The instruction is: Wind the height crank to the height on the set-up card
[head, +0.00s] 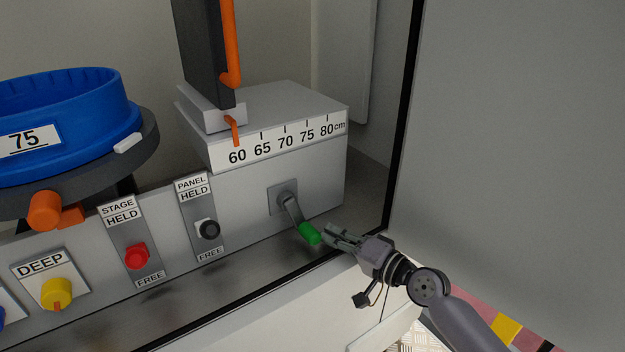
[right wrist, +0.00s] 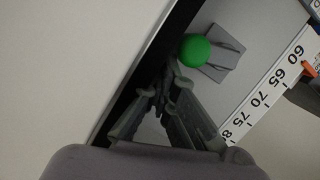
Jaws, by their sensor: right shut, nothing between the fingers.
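The height crank (head: 292,207) is a grey arm on the front of a grey box, pointing down and right, with a green knob (head: 310,234) at its end. The knob also shows in the right wrist view (right wrist: 194,50). The height scale (head: 285,143) runs from 60 to 80 cm, and an orange pointer (head: 234,131) stands at about 60. My right gripper (head: 328,233) is shut and empty, its fingertips right beside the knob. I cannot tell whether they touch it. I see no set-up card and no left gripper.
Left of the crank are a panel switch (head: 208,229), a red stage switch (head: 137,257) and a yellow knob (head: 57,293) under DEEP. A blue ring (head: 70,122) labelled 75 stands at the left. A black-edged frame (head: 402,120) and grey wall (head: 520,140) bound the right.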

